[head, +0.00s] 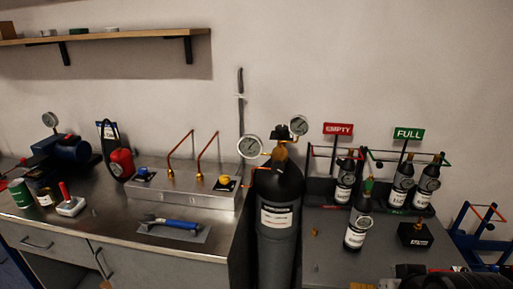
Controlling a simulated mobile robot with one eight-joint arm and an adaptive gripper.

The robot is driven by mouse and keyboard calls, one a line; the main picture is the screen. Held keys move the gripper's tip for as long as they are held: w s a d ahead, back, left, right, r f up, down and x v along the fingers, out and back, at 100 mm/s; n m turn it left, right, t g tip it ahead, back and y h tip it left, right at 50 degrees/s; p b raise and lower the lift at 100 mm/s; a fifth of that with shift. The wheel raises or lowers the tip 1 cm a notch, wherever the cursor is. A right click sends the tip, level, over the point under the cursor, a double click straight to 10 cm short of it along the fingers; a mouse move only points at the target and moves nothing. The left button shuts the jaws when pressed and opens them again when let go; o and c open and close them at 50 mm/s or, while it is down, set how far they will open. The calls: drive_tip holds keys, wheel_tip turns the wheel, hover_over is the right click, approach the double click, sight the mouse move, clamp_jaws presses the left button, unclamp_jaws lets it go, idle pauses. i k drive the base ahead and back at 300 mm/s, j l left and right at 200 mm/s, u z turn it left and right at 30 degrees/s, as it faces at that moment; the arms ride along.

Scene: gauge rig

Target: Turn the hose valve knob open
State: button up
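A steel bench manifold (190,191) carries a blue knob (143,172) at its left and a yellow knob (225,182) at its right. Two thin copper-red tubes with brass fittings (171,173) rise between them. A tall black gas cylinder (277,225) stands right of the bench, with a brass valve (280,153) and two round gauges (249,147) on top. I cannot tell which of these is the hose valve knob, nor its setting. My gripper's fingers are not in view; a dark part at the bottom right edge looks like my arm.
A blue-handled wrench (172,223) lies on a grey mat in front of the manifold. Small black bottles (357,232) stand on the right table, with EMPTY (338,129) and FULL (409,134) signs behind. A red canister (121,163) and cans (20,193) stand at left.

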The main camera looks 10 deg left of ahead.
sight(142, 171)
drive_tip(key=u, duration=1.45)
